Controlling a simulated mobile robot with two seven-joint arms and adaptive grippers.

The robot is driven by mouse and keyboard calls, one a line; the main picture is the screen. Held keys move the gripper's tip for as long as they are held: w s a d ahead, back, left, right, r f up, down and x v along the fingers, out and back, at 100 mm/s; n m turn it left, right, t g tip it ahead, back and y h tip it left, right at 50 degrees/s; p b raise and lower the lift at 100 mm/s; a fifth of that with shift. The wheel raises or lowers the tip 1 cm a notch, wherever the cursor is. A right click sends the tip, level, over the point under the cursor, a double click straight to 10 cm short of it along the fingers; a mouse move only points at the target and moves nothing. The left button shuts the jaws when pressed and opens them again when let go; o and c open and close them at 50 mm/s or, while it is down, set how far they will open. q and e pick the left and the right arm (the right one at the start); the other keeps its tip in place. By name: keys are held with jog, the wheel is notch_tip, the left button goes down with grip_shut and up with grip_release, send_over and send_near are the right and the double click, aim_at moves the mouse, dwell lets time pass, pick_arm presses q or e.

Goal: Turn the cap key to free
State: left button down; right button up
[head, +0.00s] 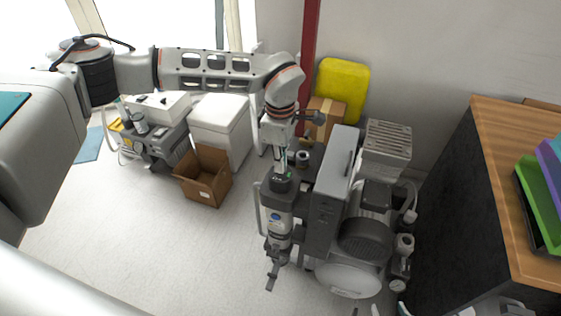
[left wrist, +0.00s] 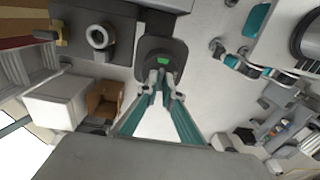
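In the head view a grey upright cylinder (head: 275,222) with a blue label stands on the left side of the compressor. Its dark cap (head: 281,183) carries a small green mark; the cap also shows in the left wrist view (left wrist: 160,46). My left gripper (head: 281,164) points straight down at the cap. In the left wrist view its teal-padded fingers (left wrist: 162,82) come close together at the cap's edge, apparently shut on the narrow cap key, which they mostly hide. My right gripper (left wrist: 229,48) shows in the left wrist view with its fingers apart and empty.
The compressor's grey box (head: 325,205) and round tank (head: 348,278) stand right beside the cylinder. An open cardboard box (head: 204,178) and a white box (head: 220,118) are on the floor behind left. A wood-topped cabinet (head: 500,150) stands at right. The floor in front left is clear.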

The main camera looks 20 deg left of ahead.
pick_arm(q)
jog(key=shift+n, duration=0.3)
jog(key=n+p, duration=0.2)
jog(key=shift+r+n, duration=0.1)
jog(key=shift+n, duration=0.3)
jog(key=n+p, duration=0.1)
jog(key=n, duration=0.3)
jog(key=n+p, duration=0.1)
jog(key=n, duration=0.8)
jog(key=shift+p, duration=0.35)
jog(key=shift+n, duration=0.4)
dwell(0.6)
